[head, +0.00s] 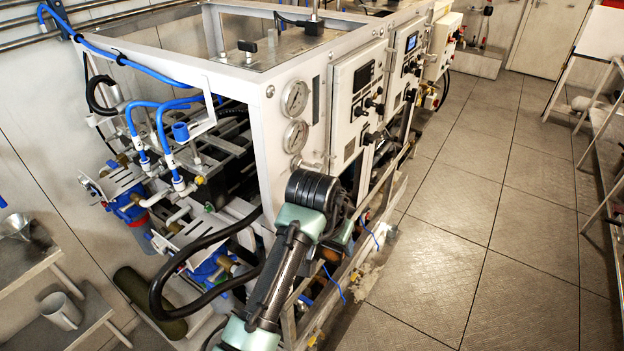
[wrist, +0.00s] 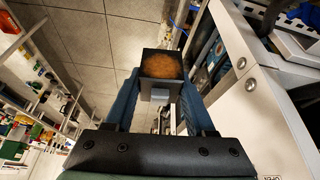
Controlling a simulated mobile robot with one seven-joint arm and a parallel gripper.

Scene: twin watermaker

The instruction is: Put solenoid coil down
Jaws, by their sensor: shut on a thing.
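The solenoid coil (wrist: 161,66) shows in the wrist view as a small dark block with a rusty orange-brown face and a grey part below it. My gripper (wrist: 160,92) is shut on it, with one blue-grey finger on each side. The coil is held up, with the tiled floor far behind it. In the head view my arm reaches up from the bottom centre to beside the front corner of the white machine frame. There my wrist hides the fingers, and I cannot make out the coil.
The white machine frame (head: 230,84) carries gauges (head: 295,98), control boxes (head: 357,95) and blue hoses. Its frame edge is close on the right in the wrist view. A grey shelf (head: 85,320) stands at the lower left. The tiled floor (head: 460,215) at the right is clear.

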